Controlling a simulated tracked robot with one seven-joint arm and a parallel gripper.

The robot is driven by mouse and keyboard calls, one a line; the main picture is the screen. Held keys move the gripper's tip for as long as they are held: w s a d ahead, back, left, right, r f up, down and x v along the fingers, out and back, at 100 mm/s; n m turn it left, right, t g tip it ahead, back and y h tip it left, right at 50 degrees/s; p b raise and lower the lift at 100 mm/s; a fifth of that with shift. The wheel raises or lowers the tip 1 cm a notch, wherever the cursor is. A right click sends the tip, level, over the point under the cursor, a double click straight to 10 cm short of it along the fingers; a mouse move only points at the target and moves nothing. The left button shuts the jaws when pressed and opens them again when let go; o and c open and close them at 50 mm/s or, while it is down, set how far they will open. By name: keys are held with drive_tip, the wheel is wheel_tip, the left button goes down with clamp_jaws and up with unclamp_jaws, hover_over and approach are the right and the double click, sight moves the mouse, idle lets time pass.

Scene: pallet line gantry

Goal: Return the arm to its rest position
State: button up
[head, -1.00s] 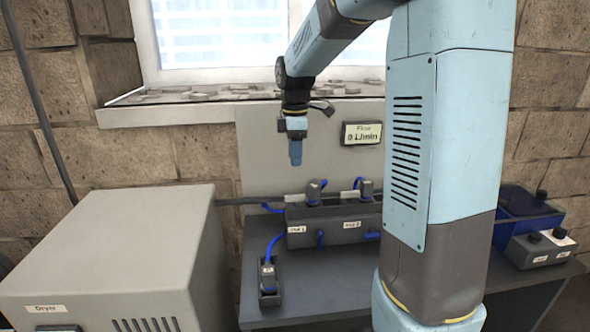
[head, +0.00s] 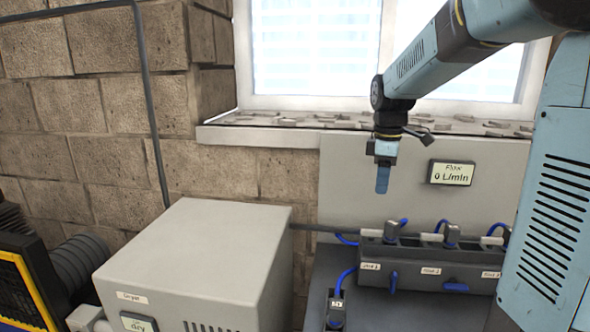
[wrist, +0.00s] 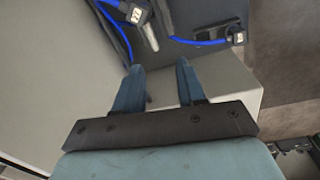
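My gripper (head: 383,178) hangs fingers-down in the head view, in front of the grey back panel (head: 350,185) and above the bench. In the wrist view its two blue fingers (wrist: 155,88) stand apart with nothing between them. My arm reaches in from the upper right, bent down at the wrist. The gripper touches nothing that I can see.
A grey dryer box (head: 195,265) stands at the left, its small display reading "dry". A dark manifold (head: 425,265) with blue hoses and several valves lies below the gripper. A flow display (head: 451,173) reads 0 L/min. A window (head: 320,50) is behind.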

drive_tip(key=s+r+m+t, duration=0.1)
drive_tip(key=s+m+t, duration=0.3)
drive_tip(key=s+m, duration=1)
drive_tip(key=s, duration=0.9)
drive_tip(key=shift+s+r+t, duration=0.35)
drive_tip(key=shift+r+t, duration=0.05)
